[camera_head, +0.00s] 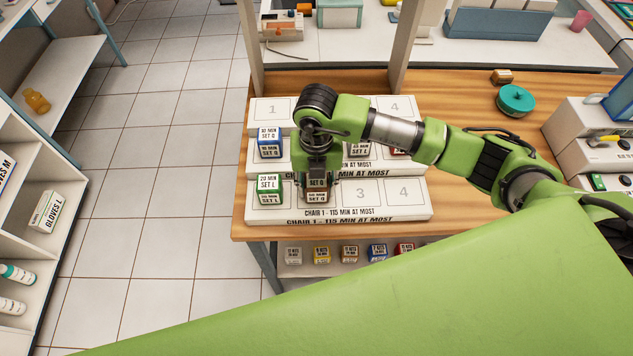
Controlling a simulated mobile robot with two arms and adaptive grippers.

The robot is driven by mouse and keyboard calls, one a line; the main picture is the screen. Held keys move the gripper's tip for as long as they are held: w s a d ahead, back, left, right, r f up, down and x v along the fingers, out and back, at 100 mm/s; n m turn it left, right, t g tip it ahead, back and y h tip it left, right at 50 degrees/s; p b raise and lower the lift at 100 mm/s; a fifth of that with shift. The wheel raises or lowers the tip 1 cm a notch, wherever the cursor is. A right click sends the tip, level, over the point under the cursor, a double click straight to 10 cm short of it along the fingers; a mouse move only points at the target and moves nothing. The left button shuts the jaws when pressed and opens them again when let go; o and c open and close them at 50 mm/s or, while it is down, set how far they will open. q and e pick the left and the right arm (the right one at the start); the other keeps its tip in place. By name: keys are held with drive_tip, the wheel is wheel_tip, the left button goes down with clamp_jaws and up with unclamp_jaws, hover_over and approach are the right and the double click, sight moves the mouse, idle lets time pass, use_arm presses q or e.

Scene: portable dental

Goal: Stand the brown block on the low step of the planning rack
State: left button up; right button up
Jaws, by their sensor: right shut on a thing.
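The planning rack (433,207) is a white two-step stand on the wooden table, its spaces numbered. My right gripper (316,181) points down over the low front step, between the green block and the number 3. It is shut on the brown block (317,196), which looks upright with its label facing the front. The block is at or just above the low step; I cannot tell whether it touches. The gripper hides its top. My left gripper is not in view.
A green block (269,188) stands just left on the low step. A blue block (269,144) and partly hidden blocks stand on the high step. Spaces 3 and 4 of the low step are clear. Several blocks sit on a shelf (330,271) below. Wooden posts (251,45) rise behind.

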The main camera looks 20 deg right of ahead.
drive_tip(key=shift+f, duration=0.1)
drive_tip(key=o, duration=0.7)
drive_tip(key=shift+f, duration=0.1)
drive_tip(key=o, duration=0.4)
drive_tip(key=shift+o, duration=0.2)
drive_tip(key=shift+r, duration=0.35)
wheel_tip(320, 180, up, 10)
drive_tip(key=b, duration=0.3)
drive_tip(key=shift+w+r, duration=0.1)
drive_tip(key=shift+r, duration=0.8)
